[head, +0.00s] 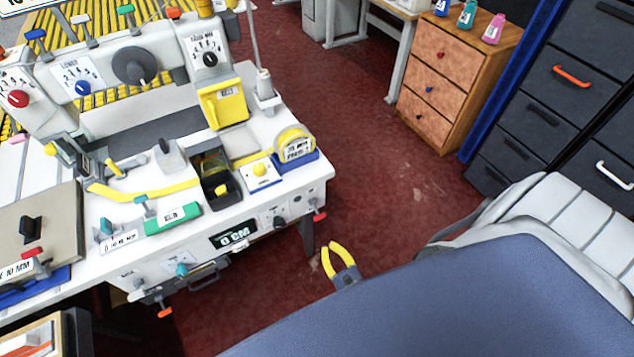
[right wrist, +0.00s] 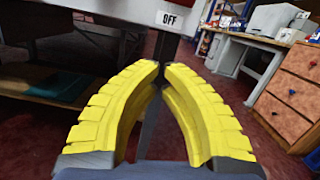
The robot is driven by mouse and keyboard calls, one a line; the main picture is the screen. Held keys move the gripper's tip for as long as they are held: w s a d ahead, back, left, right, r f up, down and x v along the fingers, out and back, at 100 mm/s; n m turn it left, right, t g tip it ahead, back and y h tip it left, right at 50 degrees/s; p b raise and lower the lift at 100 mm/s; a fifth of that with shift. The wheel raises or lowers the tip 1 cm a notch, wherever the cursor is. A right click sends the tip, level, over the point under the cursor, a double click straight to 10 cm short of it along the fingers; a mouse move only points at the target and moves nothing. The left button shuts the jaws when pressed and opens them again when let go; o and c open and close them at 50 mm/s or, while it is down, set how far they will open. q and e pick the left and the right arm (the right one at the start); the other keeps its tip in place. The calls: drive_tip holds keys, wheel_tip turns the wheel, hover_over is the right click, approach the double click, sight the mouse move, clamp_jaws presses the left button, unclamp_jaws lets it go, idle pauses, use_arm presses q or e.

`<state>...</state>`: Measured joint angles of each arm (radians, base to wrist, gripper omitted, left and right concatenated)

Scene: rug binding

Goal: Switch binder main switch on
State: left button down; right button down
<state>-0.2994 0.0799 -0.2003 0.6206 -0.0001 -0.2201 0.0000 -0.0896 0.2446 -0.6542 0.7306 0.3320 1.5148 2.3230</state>
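The binder (head: 130,105) is a white sewing machine on a white bench, with dials and coloured levers, in the head view. Its front panel carries a dark display reading 0 CM (head: 233,234), a dark knob (head: 280,222) and a red knob (head: 319,215) at the right corner. Which control is the main switch I cannot tell. In the right wrist view an OFF label (right wrist: 170,19) shows on the bench edge, above the fingertips. My right gripper (head: 332,246) has yellow fingers, tips together, empty, in front of and below the bench's right corner. My left gripper is not in view.
A wooden drawer cabinet (head: 445,70) with bottles on top stands at the back right, beside dark drawers (head: 560,90). A grey-white padded thing (head: 570,215) lies at the right. Red floor (head: 390,190) is clear between bench and cabinets. A bench leg (head: 307,235) stands near my right gripper.

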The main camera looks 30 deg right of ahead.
sight(316, 210)
drive_tip(key=shift+s+d+r+m, duration=0.1)
drive_tip(key=shift+d+r+m, duration=0.1)
drive_tip(key=shift+m, duration=0.6)
drive_tip(key=w+r, duration=0.2)
drive_tip(key=w, duration=0.8)
drive_tip(key=shift+s+d+r, duration=0.1)
drive_tip(key=shift+s+r, duration=0.45)
drive_tip(key=shift+r, duration=0.25)
drive_tip(key=shift+s+d+r, duration=0.1)
drive_tip(key=shift+s+r, duration=0.45)
drive_tip(key=shift+r, duration=0.25)
